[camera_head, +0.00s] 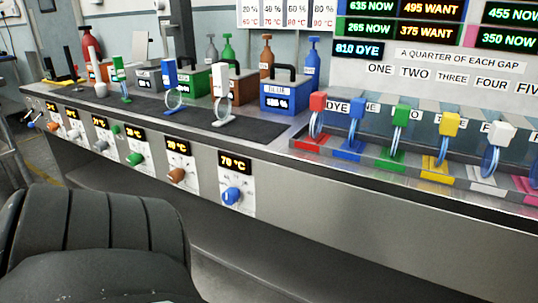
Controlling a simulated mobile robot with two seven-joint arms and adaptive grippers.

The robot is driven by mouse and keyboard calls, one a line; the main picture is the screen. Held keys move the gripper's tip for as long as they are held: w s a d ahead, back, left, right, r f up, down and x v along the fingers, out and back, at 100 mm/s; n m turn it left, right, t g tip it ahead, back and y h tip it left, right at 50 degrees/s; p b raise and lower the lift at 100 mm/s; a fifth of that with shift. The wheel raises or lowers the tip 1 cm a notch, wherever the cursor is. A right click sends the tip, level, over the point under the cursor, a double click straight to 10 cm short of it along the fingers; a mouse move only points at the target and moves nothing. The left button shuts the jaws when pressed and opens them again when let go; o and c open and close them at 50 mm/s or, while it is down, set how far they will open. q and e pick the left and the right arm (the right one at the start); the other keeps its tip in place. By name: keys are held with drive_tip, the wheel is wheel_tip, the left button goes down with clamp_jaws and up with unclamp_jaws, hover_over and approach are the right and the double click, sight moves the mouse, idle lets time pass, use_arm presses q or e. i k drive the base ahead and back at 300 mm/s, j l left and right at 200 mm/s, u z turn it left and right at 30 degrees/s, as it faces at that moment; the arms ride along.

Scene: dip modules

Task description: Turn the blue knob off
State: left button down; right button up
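The blue knob (232,195) is on the front panel of the long counter, on a white plate below a small display reading 70 °C. It is the nearest knob in the row and nothing covers it. The way its pointer faces is too small to tell. Neither of my grippers shows in the head view. No fingertips are visible, and nothing touches the knob.
A brown knob (176,175), a green knob (135,159) and others run leftward along the panel. Above stand a blue box (287,98), bottles and clip-like holders on the counter (262,133). Coloured dye stands (397,143) line the right. Space before the blue knob looks clear.

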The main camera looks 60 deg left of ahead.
sight(231, 194)
drive_tip(key=l+u, duration=0.2)
drive_tip(key=u, duration=1)
drive_tip(key=i, duration=0.05)
